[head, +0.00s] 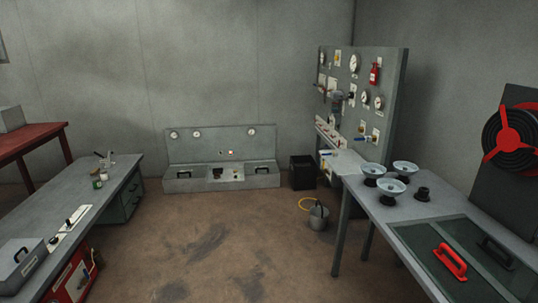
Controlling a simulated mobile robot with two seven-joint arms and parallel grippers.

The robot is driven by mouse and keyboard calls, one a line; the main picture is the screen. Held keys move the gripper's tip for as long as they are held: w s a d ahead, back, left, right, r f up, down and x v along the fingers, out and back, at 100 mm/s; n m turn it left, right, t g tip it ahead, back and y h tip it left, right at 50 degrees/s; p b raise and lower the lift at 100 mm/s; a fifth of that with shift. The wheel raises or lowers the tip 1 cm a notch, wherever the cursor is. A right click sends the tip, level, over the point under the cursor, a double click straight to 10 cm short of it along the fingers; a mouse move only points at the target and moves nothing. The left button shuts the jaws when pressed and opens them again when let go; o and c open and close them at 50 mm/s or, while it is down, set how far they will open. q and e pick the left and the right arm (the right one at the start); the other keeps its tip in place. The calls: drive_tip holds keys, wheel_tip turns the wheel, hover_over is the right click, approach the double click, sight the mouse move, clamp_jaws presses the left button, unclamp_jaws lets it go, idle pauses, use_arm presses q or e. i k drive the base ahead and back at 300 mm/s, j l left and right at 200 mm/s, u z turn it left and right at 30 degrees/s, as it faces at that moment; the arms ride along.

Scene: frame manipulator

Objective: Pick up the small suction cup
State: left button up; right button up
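Several cup-shaped things stand together on the grey table at the right. Three are pale blue-grey dishes on dark bases: one at the back left (373,171), one at the back right (406,168) and one in front (391,187). Beside them, to the right, stands a smaller dark cup-like piece (422,194), the smallest of the group. I cannot tell for certain which one is the small suction cup. None of them is held. Neither of my grippers shows in the head view.
The grey right table (365,198) carries a green panel (422,242) with a red handle (450,262). A gauge board (393,58) stands behind. A bucket (318,217) sits on the floor near the table. A left workbench (85,215) holds small items. The middle floor is clear.

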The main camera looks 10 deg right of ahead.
sight(372, 170)
drive_tip(key=i, duration=1.35)
drive_tip(key=i+z, duration=0.35)
drive_tip(key=i, duration=0.25)
drive_tip(key=i+j+z, duration=0.15)
drive_tip(key=i+z, duration=0.25)
drive_tip(key=i, duration=0.15)
drive_tip(key=i+z, duration=0.35)
drive_tip(key=i+j+z, duration=0.25)
drive_tip(key=i+z, duration=0.15)
drive_tip(key=i+j+z, duration=0.35)
